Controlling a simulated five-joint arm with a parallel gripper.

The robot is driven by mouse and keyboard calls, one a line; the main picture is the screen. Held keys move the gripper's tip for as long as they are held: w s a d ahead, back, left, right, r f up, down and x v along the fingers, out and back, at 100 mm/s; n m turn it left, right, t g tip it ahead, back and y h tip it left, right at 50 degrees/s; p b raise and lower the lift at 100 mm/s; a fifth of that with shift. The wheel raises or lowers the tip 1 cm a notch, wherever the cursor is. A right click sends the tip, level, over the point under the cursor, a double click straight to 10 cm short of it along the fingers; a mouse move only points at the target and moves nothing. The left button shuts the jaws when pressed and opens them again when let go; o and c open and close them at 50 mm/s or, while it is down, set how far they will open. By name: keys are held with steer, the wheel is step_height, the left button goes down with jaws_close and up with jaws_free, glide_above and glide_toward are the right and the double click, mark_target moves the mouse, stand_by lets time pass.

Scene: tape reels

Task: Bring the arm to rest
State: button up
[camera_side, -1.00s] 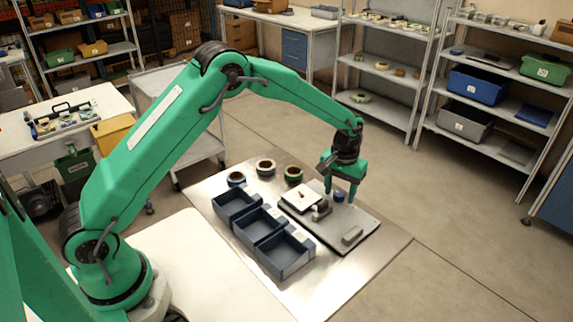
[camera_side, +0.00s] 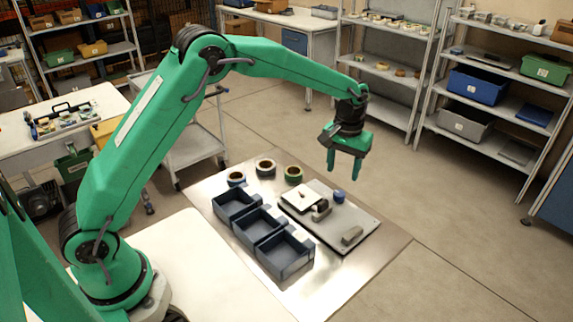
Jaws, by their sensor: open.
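My gripper (camera_side: 343,172) is open and empty, its two green fingers pointing down in the air above the far right part of the work surface. Below it a grey board (camera_side: 352,222) lies on the metal table top (camera_side: 330,290). On the board are a white block with a dark spot (camera_side: 301,197), a small dark and grey piece (camera_side: 321,210), a small blue round piece (camera_side: 339,196) and a grey block (camera_side: 352,235). Three tape reels stand in a row behind: a blue-rimmed one (camera_side: 236,178), a pale one (camera_side: 265,166) and a green one (camera_side: 293,173).
Three open dark blue bins (camera_side: 283,256) stand in a diagonal row left of the board and look empty. A white cart (camera_side: 196,152) stands behind the table. Shelves (camera_side: 490,100) with boxes stand at the back right. Open floor lies right of the table.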

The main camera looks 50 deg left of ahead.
steer(key=s+a+r+m+t, duration=0.2)
steer(key=s+a+r+t, duration=0.15)
steer(key=s+r, duration=1.05)
steer(key=s+a+t, duration=0.1)
steer(key=s+a, duration=0.1)
steer(key=s, duration=0.7)
steer(key=s+a+r+m+t, duration=0.1)
steer(key=s, duration=0.8)
steer(key=shift+s+a, duration=0.3)
steer(key=shift+a, duration=0.05)
